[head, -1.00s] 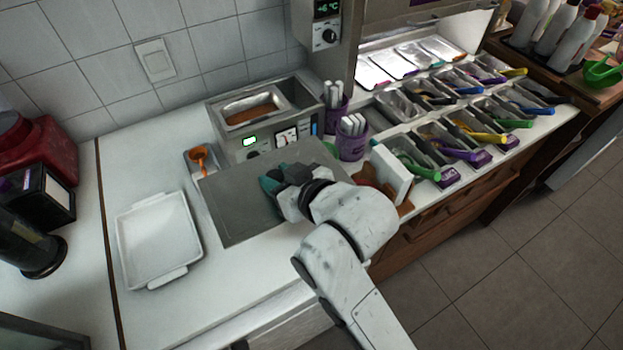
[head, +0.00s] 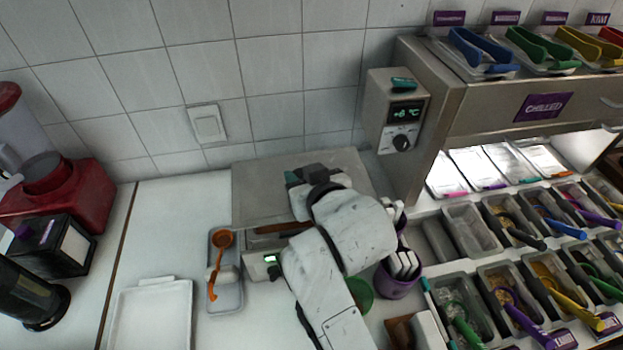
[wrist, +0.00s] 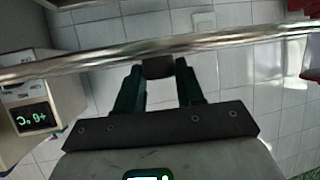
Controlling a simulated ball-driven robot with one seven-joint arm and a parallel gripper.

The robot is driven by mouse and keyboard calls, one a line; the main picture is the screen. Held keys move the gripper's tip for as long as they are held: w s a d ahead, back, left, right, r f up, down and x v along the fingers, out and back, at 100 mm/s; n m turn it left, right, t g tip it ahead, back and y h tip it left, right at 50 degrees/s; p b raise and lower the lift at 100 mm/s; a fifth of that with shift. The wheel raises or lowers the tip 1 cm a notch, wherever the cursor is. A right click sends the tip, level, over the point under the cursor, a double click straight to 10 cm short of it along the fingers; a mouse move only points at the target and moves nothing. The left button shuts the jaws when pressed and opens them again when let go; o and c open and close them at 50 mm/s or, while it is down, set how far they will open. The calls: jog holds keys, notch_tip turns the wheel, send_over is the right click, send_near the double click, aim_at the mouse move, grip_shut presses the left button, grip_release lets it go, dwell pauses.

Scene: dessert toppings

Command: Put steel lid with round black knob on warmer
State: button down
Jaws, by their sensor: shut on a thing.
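The steel lid (head: 255,190) is a flat grey plate held above the back of the warmer (head: 258,266). It hides much of the warmer. Some brown content (head: 275,229) of the warmer's pan shows below the lid's near edge. In the wrist view the lid (wrist: 90,62) is nearly edge-on, a shiny bar across the picture. My gripper (head: 305,178) is at the right half of the lid. In the wrist view the green fingers of my gripper (wrist: 159,78) are shut on the round black knob (wrist: 157,67). My arm hides the warmer's right side.
A control box with a display (head: 402,112) is on the right, close to the lid. An orange ladle (head: 219,262) lies on a small tray left of the warmer. A purple cup (head: 400,282) stands to the right. A white tray (head: 150,310) lies front left.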

notch_tip(320, 180, down, 8)
jog(key=b, duration=0.5)
jog(key=shift+b, duration=0.4)
jog(key=shift+f, duration=0.1)
dwell(0.6)
jog(key=c, duration=0.6)
grip_release()
jog(key=shift+s+f, duration=0.1)
jog(key=shift+f, duration=0.05)
notch_tip(320, 180, up, 7)
jog(key=p, duration=0.7)
